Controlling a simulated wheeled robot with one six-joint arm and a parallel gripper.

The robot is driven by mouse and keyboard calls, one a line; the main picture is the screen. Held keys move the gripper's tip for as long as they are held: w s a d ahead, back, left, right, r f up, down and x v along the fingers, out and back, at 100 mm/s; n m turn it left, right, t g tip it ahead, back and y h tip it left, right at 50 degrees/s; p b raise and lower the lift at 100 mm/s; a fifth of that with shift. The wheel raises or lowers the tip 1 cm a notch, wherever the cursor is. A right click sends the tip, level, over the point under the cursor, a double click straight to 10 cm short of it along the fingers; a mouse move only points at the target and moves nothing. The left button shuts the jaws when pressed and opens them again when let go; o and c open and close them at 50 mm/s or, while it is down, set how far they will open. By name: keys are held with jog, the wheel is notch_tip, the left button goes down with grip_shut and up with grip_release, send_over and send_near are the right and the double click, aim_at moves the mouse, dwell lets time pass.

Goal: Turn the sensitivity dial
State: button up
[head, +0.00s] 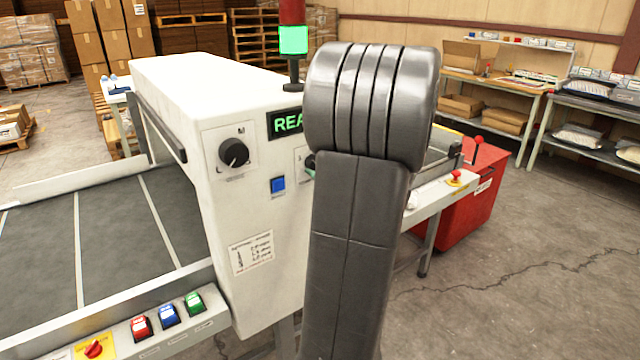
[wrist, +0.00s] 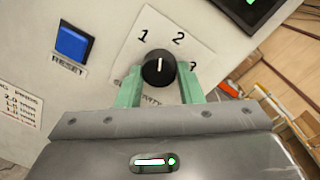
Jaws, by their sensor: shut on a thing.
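The sensitivity dial (wrist: 158,70) is a round black knob with a white pointer line, on a white plate marked 1, 2 and a partly covered 3. In the wrist view its line points up, roughly between 1 and 2 and nearer 2. My gripper (wrist: 160,84) has its two green fingers on either side of the knob, shut on it. In the head view my dark grey arm covers most of this dial; only a bit of its plate (head: 302,160) and a green fingertip show at the arm's left edge.
A second black knob (head: 233,153) sits on the white machine housing (head: 215,95). A blue reset button (head: 278,185) is between the knobs, also in the wrist view (wrist: 73,43). A green-lit display (head: 286,123) is above. A conveyor (head: 100,235) runs left; a red bin (head: 478,185) stands right.

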jog(key=n+b, duration=0.6)
jog(key=b, duration=0.3)
jog(key=shift+r+n, duration=0.1)
jog(key=shift+n, duration=0.2)
jog(key=o, duration=1)
jog(key=shift+c, duration=0.2)
jog(key=shift+d, duration=0.1)
jog(key=v, duration=1.3)
jog(key=shift+s+r, duration=0.2)
jog(key=shift+s, duration=0.2)
jog(key=shift+w, duration=0.1)
